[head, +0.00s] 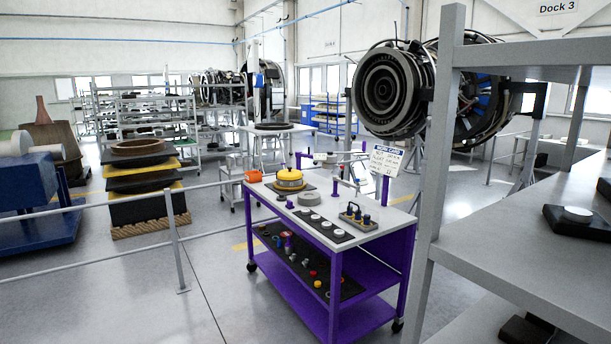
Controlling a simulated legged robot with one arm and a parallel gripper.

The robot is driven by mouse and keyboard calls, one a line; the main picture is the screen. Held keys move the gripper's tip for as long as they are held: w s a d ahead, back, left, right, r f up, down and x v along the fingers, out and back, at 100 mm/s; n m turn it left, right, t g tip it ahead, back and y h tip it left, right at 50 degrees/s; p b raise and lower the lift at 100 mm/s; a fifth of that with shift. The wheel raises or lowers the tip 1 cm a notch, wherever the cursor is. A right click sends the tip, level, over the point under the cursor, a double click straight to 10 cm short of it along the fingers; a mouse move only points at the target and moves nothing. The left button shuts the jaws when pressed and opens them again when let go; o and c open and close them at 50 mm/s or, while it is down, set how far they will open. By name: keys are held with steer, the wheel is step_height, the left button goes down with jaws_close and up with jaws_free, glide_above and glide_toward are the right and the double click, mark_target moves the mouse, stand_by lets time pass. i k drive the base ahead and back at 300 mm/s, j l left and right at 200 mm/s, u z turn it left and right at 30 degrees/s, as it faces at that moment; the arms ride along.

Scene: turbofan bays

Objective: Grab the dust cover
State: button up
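A low round grey piece (309,198) and several small white round caps (326,225) lie nearer on the same top. My gripper is not in view.
An orange cup (253,176) and a block with dark pegs (356,215) stand on the cart; its lower shelf holds small parts. A grey rail (174,245) runs along the left. Grey shelving (520,245) blocks the right.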

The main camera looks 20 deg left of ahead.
mark_target(289, 174)
steer(key=i+j+u, duration=0.85)
steer(key=i+u, duration=0.15)
steer(key=i, duration=0.2)
steer(key=i+j+u, duration=0.1)
steer(key=i+u, duration=0.25)
steer(key=i, duration=0.25)
steer(key=i+l+u, duration=0.1)
steer(key=i+u, duration=0.3)
steer(key=i, duration=0.2)
steer(key=i+j+z, duration=0.1)
steer(key=i, duration=0.8)
steer(key=i+j+z, duration=0.1)
steer(key=i, duration=0.8)
steer(key=i+l+z, duration=0.1)
steer(key=i+z, duration=0.7)
steer(key=i+j+z, duration=0.15)
steer(key=i+z, duration=0.25)
steer(key=i+j+z, duration=0.25)
steer(key=z, duration=0.15)
steer(key=i+j+z, duration=0.1)
steer(key=i+z, duration=0.3)
steer(key=i, duration=0.05)
